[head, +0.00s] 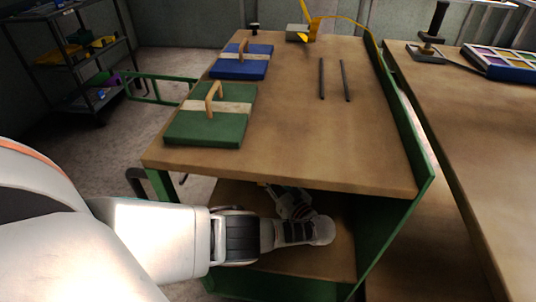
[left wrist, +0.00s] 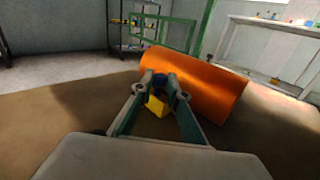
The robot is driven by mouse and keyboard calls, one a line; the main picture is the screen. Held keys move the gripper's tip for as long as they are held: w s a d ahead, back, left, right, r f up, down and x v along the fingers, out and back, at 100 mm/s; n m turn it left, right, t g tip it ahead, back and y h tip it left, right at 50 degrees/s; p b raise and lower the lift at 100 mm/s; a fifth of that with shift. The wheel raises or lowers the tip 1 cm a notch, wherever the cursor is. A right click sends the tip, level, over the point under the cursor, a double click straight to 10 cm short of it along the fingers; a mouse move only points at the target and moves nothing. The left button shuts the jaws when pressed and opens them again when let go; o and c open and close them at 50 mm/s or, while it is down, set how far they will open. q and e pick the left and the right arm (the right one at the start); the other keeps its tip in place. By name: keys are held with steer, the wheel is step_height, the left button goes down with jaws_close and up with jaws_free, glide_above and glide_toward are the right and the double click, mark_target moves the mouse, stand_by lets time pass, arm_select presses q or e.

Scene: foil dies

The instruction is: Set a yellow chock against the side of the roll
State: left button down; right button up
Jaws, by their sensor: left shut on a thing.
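The roll (left wrist: 205,85) is a thick orange cylinder lying on a brown surface in the left wrist view. A yellow chock (left wrist: 157,106) is between the fingers of my left gripper (left wrist: 162,84), which is shut on it, close in front of the roll's near side. The fingers partly cover the chock, and I cannot tell whether it touches the roll. In the head view my left arm reaches in over the lower shelf (head: 335,262) of the cart; the roll and chock are hidden there. My right gripper is not in view.
The cart's wooden top (head: 300,140) overhangs my left arm. On it lie a green die (head: 205,130), a blue die (head: 240,68) and two dark rods (head: 322,78). A green side panel (head: 395,210) closes the right side. Another table (head: 470,130) stands at right.

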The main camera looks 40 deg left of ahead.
arm_select(q)
steer(key=shift+s+f, duration=0.1)
steer(key=shift+f, duration=0.15)
steer(key=c, duration=2)
jaws_free()
steer(key=shift+r, duration=0.1)
steer(key=shift+o, duration=0.2)
steer(key=shift+r, duration=0.15)
steer(key=shift+d+r, duration=0.1)
steer(key=shift+d, duration=0.1)
steer(key=shift+v, duration=3.6)
